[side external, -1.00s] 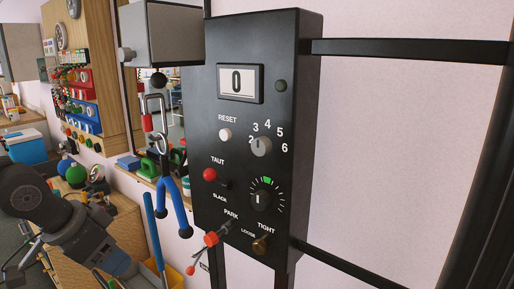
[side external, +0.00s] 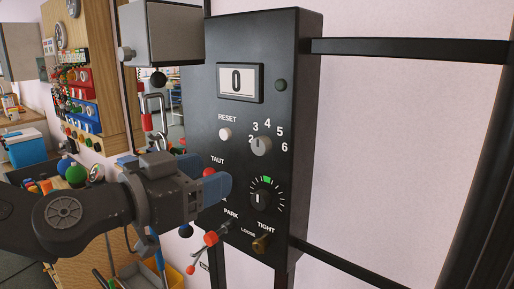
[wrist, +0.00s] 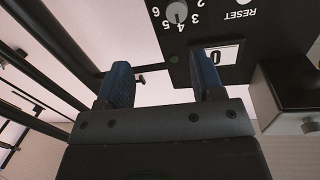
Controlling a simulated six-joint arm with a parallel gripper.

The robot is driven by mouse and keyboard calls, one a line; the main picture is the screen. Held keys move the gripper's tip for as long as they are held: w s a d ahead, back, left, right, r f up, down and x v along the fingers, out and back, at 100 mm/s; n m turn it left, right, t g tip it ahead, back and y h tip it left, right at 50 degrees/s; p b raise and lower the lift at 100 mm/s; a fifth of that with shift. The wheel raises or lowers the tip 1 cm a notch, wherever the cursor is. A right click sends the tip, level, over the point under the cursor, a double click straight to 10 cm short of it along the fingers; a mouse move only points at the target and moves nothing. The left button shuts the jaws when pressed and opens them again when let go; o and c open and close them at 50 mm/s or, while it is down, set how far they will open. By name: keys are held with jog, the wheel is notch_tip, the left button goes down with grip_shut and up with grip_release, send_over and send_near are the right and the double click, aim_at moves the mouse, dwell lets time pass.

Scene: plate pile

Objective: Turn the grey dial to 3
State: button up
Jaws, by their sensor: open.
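The grey dial (side external: 261,146) is on the black panel (side external: 290,110), with the numbers 2 to 6 around it. It also shows at the top of the wrist view (wrist: 177,13), where the lettering is upside down. A light line marks its face, but I cannot tell for certain which number it points to. My gripper (side external: 216,185) is below and left of the dial in the side view, apart from it. In the wrist view the blue fingers of my gripper (wrist: 162,80) are spread with nothing between them.
The panel also carries a counter reading 0 (side external: 240,82), a white reset button (side external: 225,133), a black knob (side external: 260,200), a red-tipped lever (side external: 211,239) and a brass knob (side external: 261,244). A grey box (side external: 160,33) juts out at upper left. Black rails run right.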

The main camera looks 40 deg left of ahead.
aim_at(258, 148)
jog(key=w, duration=0.4)
jog(key=w+y, duration=0.1)
jog(key=w, duration=0.4)
jog(key=w+y, duration=0.1)
jog(key=w, duration=0.3)
jog(key=shift+w+a+n+t, duration=0.3)
jog(key=shift+a+n, duration=0.05)
jog(key=shift+n, duration=0.05)
jog(key=shift+c, duration=0.2)
jog(key=c, duration=0.9)
